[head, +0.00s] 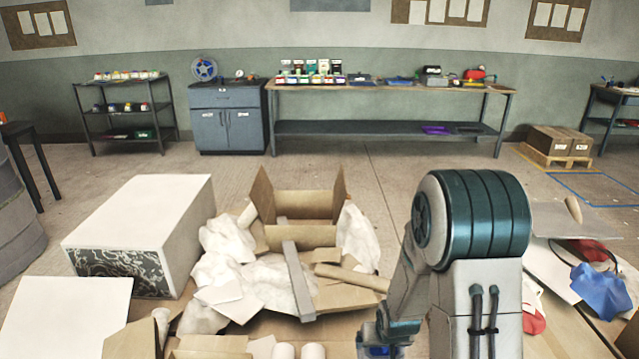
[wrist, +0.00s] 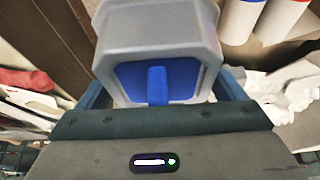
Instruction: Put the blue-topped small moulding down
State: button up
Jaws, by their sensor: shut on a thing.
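The blue-topped small moulding (wrist: 157,32) fills the upper middle of the wrist view. It has a grey body, and a blue face with a raised blue rib is turned toward the camera. My gripper (wrist: 160,88) is shut on it, with one dark finger on each side. In the head view my gripper (head: 382,335) is low, at the bottom edge beside my arm. A small patch of blue shows there, but most of the moulding is hidden or cut off. I cannot tell whether its underside touches anything.
An open cardboard box (head: 300,238) stands amid crumpled paper and scraps. A large white block (head: 140,235) is to its left. Blue cloth (head: 600,290) and red items lie at right. White cylinders (wrist: 240,18) are close at the wrist view's upper right. Floor before the far workbench (head: 390,88) is clear.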

dwell(0.4)
